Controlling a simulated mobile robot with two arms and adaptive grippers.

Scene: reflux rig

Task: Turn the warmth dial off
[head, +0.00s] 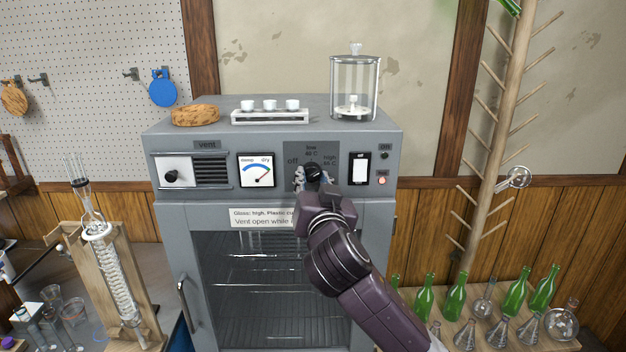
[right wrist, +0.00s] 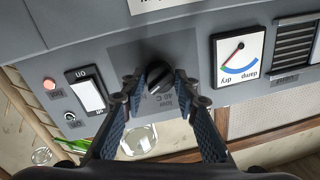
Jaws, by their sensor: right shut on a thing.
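The warmth dial (head: 313,170) is a black knob on a dark grey plate on the front of the grey drying cabinet (head: 272,125). The plate is marked off at the left, low 40 C above and high 60 C at the right. My right gripper (head: 312,184) reaches up to the knob from the front. In the right wrist view, the dial (right wrist: 158,77) sits between the two blue-padded fingertips, and the gripper (right wrist: 155,84) is shut on it. The exact mark the dial points at is hard to tell. My left gripper is out of view.
A white rocker switch (head: 360,169) and a glowing red lamp (head: 382,181) sit right of the dial. A damp-dry gauge (head: 257,170) and vent slider (head: 173,176) sit left. A glass jar (head: 354,85) stands on top; green bottles (head: 455,300) stand at the lower right.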

